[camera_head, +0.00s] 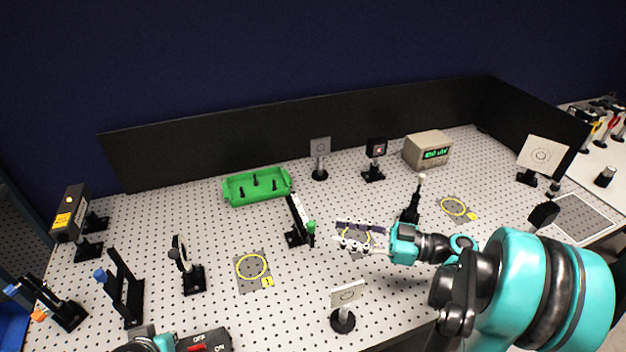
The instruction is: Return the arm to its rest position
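My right arm, teal and black, reaches in from the lower right. Its gripper (342,235) points left over the middle of the perforated board (300,280). Its two light fingers are spread apart with nothing between them. A grey plate with a yellow ring shows through the gap, partly hidden by the fingers. A small teal and dark part, likely of my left arm, shows at the bottom edge on the left. The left fingers do not show.
A black rail post (299,220) stands just left of the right gripper, and a black post (411,205) behind it. A white card on a stand (346,296) is in front. A green tray (257,187), a meter box (427,151) and several optical mounts stand around. Black panels (300,136) border the back.

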